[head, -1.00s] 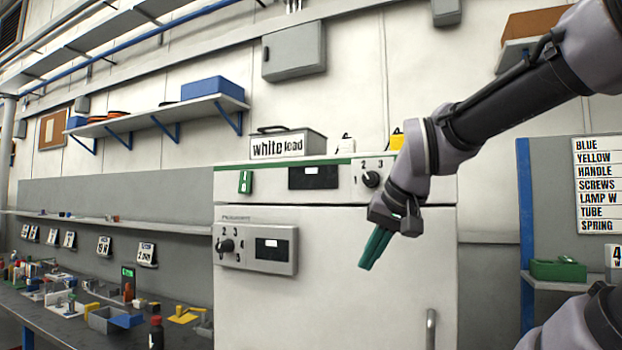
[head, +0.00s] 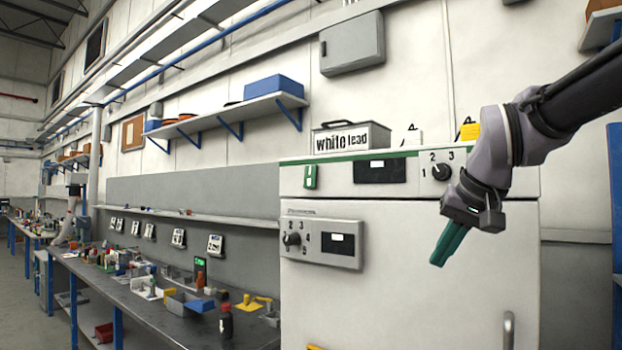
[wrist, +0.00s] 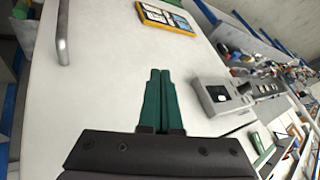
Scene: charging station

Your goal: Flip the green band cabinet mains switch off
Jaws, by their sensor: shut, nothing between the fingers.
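The white cabinet (head: 410,280) has a green band (head: 345,159) along its top edge. A small green switch (head: 310,176) sits at the left end of the band's panel; its on or off position is too small to tell. My gripper (head: 441,258) is shut and empty, its green fingers pointing down in front of the cabinet's right half, to the right of the switch and below it. The wrist view shows the closed fingers (wrist: 160,88) over the white cabinet front, apart from any switch.
A rotary knob (head: 442,172) and a dark display (head: 380,171) share the top panel. A grey control box (head: 321,241) protrudes below the switch. A door handle (head: 508,328) is at lower right.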

